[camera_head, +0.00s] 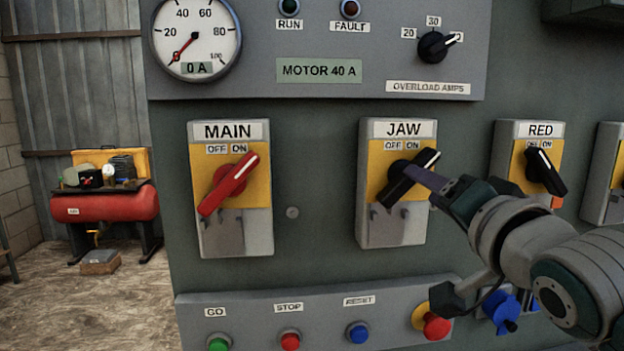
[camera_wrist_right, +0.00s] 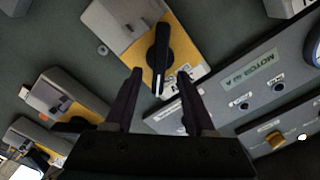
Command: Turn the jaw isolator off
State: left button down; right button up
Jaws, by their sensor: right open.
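The JAW isolator (camera_head: 365,225) is a grey box with a yellow plate in the middle of the head view. Its black handle (camera_head: 400,186) slants, with its white-marked end up and right toward ON. The handle also shows in the right wrist view (camera_wrist_right: 161,52). My right gripper (camera_head: 424,178) comes in from the right at the handle. In the wrist view its open fingers lie on either side of the handle's marked end; whether they touch it I cannot tell. My left gripper is not in view.
The MAIN isolator (camera_head: 247,238) with a red handle stands left. The RED isolator (camera_head: 510,190) with a black handle stands right, close to my arm. Below is a button panel (camera_head: 255,310) with GO, STOP, RESET and a red emergency knob (camera_head: 436,327). An ammeter (camera_head: 196,35) is above.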

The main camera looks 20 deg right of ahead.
aim_at(411, 188)
jog(key=x, duration=0.6)
jog(key=shift+s, duration=0.1)
grip_shut()
dwell(0.3)
